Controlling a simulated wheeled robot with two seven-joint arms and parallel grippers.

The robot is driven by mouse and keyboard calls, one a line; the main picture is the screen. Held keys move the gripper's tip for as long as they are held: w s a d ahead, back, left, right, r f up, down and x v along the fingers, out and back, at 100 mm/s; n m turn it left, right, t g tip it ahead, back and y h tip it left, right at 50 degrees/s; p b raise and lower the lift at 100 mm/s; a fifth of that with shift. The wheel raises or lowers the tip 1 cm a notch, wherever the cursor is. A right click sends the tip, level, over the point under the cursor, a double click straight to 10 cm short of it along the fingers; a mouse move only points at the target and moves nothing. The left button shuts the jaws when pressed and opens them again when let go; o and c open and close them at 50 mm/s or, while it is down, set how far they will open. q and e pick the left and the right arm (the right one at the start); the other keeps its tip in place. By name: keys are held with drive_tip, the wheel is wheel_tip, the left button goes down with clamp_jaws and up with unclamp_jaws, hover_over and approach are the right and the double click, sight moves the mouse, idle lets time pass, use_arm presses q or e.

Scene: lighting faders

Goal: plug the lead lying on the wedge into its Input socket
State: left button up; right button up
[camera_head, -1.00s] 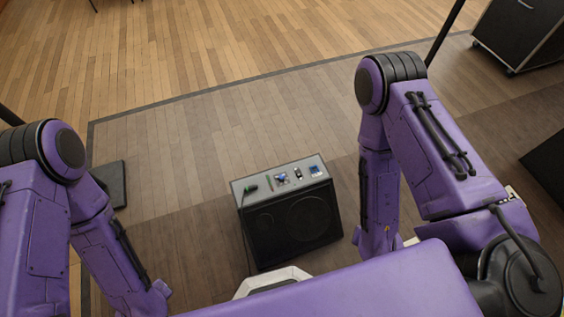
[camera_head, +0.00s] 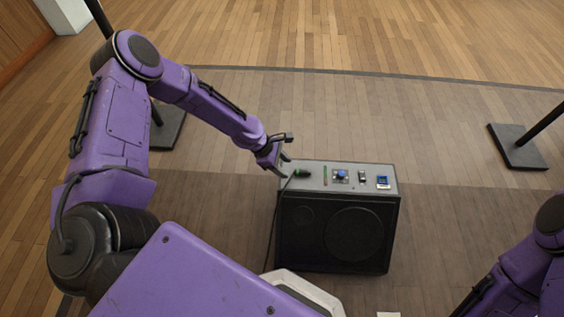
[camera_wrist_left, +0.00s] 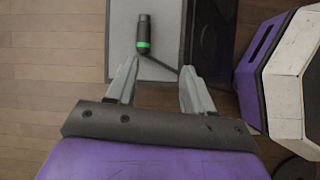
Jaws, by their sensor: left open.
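The wedge (camera_head: 340,235) is a black speaker-like box with a grey top panel. The lead's plug (camera_head: 302,173), dark with a green ring, lies at the left end of that panel, and its cable hangs down the front. In the left wrist view the plug (camera_wrist_left: 144,35) lies ahead of my fingers, its cable running toward the right finger. My left gripper (camera_head: 283,163) is open at the panel's left end, close to the plug but not around it. In the left wrist view my left gripper (camera_wrist_left: 155,75) is empty. The Input socket cannot be made out. My right gripper is out of view.
The panel also carries a blue-marked part (camera_head: 341,175), a small dark switch-like part (camera_head: 362,176) and a blue display (camera_head: 383,182). Stand bases (camera_head: 518,147) rest on the floor to the right and behind my left arm. The wooden floor around the wedge is mostly clear.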

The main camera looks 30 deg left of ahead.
sight(296, 170)
use_arm(q)
drive_tip(key=shift+n+h, duration=0.4)
drive_tip(key=shift+n, duration=0.3)
drive_tip(key=w+f+b, duration=0.1)
drive_tip(key=f+b, duration=0.1)
drive_tip(key=w+d+f+b, duration=0.1)
drive_tip(key=f+b, duration=0.1)
drive_tip(key=b, duration=0.1)
drive_tip(key=w+f+b, duration=0.2)
drive_tip(key=shift+d+f, duration=0.1)
drive_tip(key=shift+d, duration=0.15)
drive_tip(key=shift+w+d+f+b, duration=0.2)
drive_tip(key=shift+d+f+b, duration=0.25)
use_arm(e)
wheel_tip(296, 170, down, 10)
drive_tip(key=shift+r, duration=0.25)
use_arm(q)
clamp_jaws()
wheel_tip(296, 170, up, 5)
drive_tip(key=p, duration=0.5)
drive_tip(key=shift+r, duration=0.15)
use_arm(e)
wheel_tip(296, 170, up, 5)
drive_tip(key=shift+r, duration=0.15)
